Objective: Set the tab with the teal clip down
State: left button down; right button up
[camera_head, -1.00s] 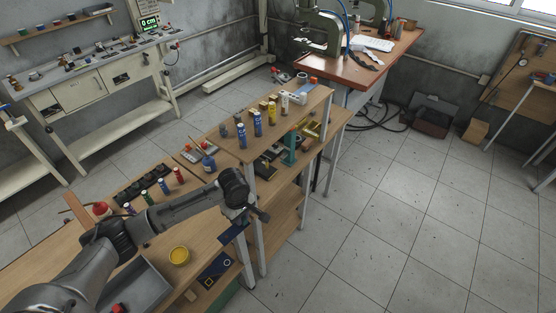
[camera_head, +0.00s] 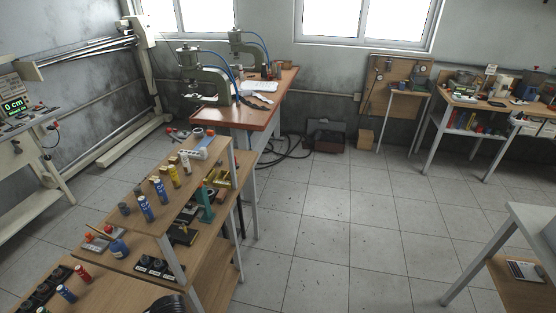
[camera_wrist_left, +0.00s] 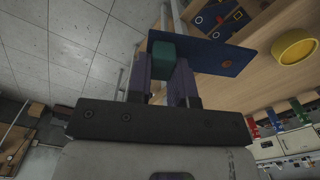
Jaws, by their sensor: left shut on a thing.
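In the left wrist view, my left gripper (camera_wrist_left: 161,65) is shut on the teal clip (camera_wrist_left: 161,50), a small block between its two purple-grey fingers. Other blue pieces with light outlines (camera_wrist_left: 213,18) lie on a wooden surface beyond the tab. The tab shows apart from that surface. In the head view the gripper and tab are out of frame; only a dark piece of my arm shows at the bottom. My right gripper is in no view.
A yellow round dish (camera_wrist_left: 296,50) stands on the wood in the left wrist view. In the head view, a wooden bench (camera_head: 135,240) holds several bottles and small parts. A red-topped press table (camera_head: 222,117) stands behind it. The tiled floor (camera_head: 340,230) to the right is clear.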

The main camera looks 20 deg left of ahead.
pick_arm(q)
jog(key=w+d+r+m, duration=0.3)
jog(key=d+r+m, duration=0.1)
jog(key=d+r, duration=0.45)
jog(key=w+r+m, duration=0.1)
jog(key=w+r, duration=0.4)
jog(key=r, duration=0.4)
jog(key=w+r, duration=0.4)
jog(key=r, duration=0.4)
jog(key=s+r+p, duration=0.4)
jog(key=r+p, duration=0.6)
jog(key=p, duration=0.2)
jog(key=s+r+p, duration=0.4)
jog(key=r+p, duration=0.6)
jog(key=p, duration=0.2)
jog(key=shift+s+d, duration=0.35)
jog(key=shift+d, duration=0.05)
